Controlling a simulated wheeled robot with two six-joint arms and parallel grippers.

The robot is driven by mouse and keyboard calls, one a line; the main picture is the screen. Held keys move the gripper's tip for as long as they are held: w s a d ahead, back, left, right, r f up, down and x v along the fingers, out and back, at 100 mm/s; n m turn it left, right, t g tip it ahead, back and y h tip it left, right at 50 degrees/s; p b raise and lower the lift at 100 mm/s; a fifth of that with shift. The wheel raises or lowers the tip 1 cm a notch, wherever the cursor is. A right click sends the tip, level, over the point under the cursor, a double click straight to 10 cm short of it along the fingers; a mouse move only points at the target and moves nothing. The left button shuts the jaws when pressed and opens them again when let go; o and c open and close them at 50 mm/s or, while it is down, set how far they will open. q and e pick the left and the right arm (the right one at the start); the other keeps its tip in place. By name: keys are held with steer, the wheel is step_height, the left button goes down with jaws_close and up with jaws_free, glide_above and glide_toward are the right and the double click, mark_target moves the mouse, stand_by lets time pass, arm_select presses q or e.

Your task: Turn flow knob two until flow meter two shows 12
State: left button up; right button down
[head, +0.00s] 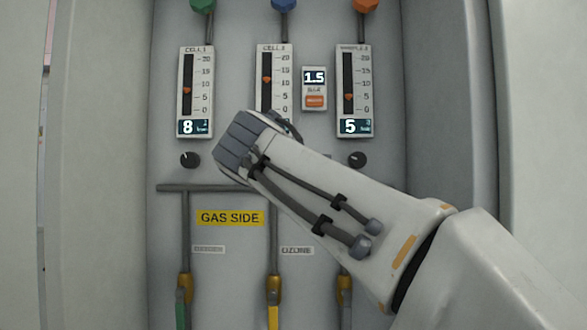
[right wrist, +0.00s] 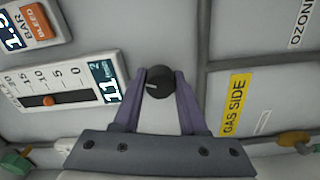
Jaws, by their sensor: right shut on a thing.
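In the right wrist view, flow knob two (right wrist: 159,84) is a round black knob with a pale pointer mark. My right gripper (right wrist: 160,74) has its two purple fingers shut on the knob, one on each side. Flow meter two (right wrist: 45,92) shows beside it, its display (right wrist: 105,80) reading 11 and its orange marker a little above 10. In the head view, flow meter two (head: 274,68) is the middle meter; my right arm and wrist hide its display and the knob. My left gripper is in neither view.
Flow meter one (head: 195,88) reads 8, with its knob (head: 190,160) below. The right meter (head: 354,88) reads 5, with its knob (head: 357,160) below. A 1.5 bar gauge (head: 314,77) with an orange bleed button sits between meters. Pipes and a GAS SIDE label (head: 230,218) lie below.

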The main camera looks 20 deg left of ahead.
steer(key=shift+m+b, duration=0.3)
steer(key=shift+m, duration=0.8)
steer(key=shift+c, duration=2.4)
jaws_free()
steer(key=b+v, duration=0.4)
steer(key=v, duration=0.6)
steer(key=shift+s+b, duration=0.2)
steer(key=shift+b, duration=0.1)
